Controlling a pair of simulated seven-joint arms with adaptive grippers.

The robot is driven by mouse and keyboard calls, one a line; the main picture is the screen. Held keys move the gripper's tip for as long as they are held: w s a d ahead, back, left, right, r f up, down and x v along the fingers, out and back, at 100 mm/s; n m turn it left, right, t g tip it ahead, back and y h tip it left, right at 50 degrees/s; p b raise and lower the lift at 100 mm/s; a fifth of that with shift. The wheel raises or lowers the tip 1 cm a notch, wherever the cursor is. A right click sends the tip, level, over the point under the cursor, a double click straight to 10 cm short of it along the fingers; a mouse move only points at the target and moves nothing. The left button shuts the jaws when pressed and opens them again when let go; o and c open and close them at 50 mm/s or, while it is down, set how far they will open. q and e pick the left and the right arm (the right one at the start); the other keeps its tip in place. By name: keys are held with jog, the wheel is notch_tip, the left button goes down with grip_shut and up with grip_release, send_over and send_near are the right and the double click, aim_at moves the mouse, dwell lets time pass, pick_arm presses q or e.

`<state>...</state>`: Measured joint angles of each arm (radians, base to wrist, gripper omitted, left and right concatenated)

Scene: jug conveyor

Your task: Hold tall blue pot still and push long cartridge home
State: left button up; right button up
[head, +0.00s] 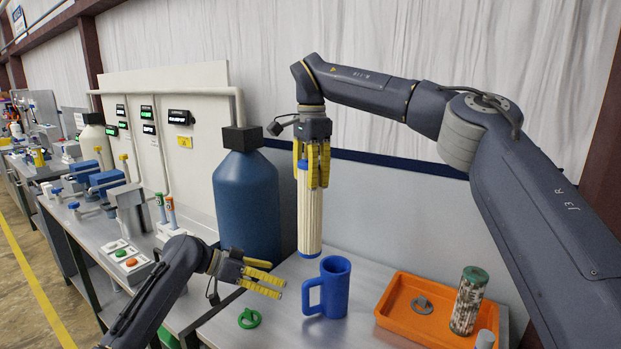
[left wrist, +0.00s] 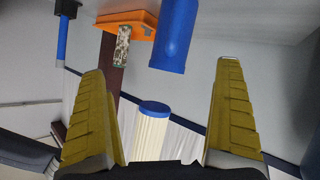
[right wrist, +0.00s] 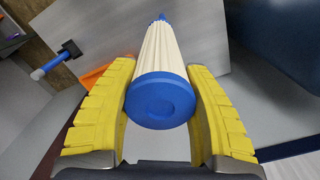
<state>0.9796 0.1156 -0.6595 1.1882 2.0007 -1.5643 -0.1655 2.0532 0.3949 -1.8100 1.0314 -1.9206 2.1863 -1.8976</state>
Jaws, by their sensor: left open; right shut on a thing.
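The long cartridge (head: 310,215) is white and pleated with blue end caps. My right gripper (head: 312,172) is shut on its upper end and holds it upright in the air, above and slightly left of the pot. The right wrist view shows the cartridge's blue cap (right wrist: 160,101) between the yellow fingers (right wrist: 160,110). The tall blue pot (head: 336,285), with a handle on its left, stands on the bench. My left gripper (head: 264,279) is open and empty, left of the pot and apart from it. The left wrist view shows the pot (left wrist: 177,35) beyond the open fingers (left wrist: 165,110).
An orange tray (head: 392,318) at the right holds a grey ring-like piece (head: 421,304) and a dirty cartridge with a green cap (head: 468,300). A green ring-like piece (head: 249,318) lies left of the pot. A large blue tank (head: 246,200) stands behind my left gripper.

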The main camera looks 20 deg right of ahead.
pick_arm(q)
jog(key=r+m+h, duration=0.1)
jog(key=m, duration=0.3)
send_near(324, 279)
jog(key=shift+x, duration=3.5)
grip_shut()
